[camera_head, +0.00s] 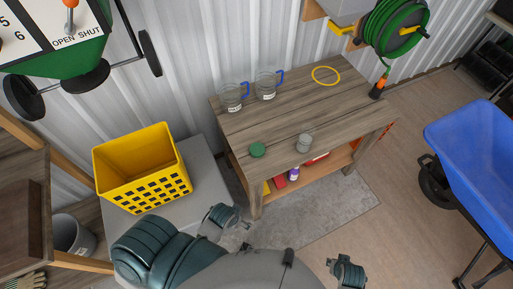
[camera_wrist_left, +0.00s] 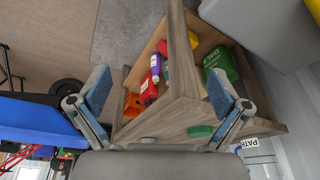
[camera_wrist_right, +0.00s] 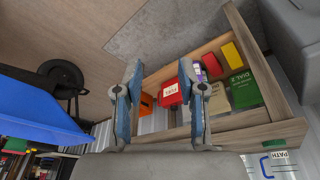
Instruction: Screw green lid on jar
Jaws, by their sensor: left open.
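The green lid (camera_head: 257,150) lies flat on the wooden workbench (camera_head: 270,125), near its front edge. The small grey, see-through jar (camera_head: 304,142) stands upright to the right of the lid, apart from it. My left gripper (camera_head: 226,222) is open and empty, in front of the bench and short of the lid. In the left wrist view the lid (camera_wrist_left: 200,131) shows on the bench beside one finger. My right gripper (camera_head: 346,270) is at the bottom of the head view, away from jar and lid. The right wrist view shows its fingers (camera_wrist_right: 160,80) apart with nothing between them.
Two clear mugs with blue handles (camera_head: 232,97) and a yellow ring (camera_head: 326,76) are at the back of the bench. A lower shelf holds bottles and boxes (camera_wrist_right: 215,95). A yellow crate (camera_head: 140,170) stands left, a blue wheelbarrow (camera_head: 470,150) right. The bench middle is clear.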

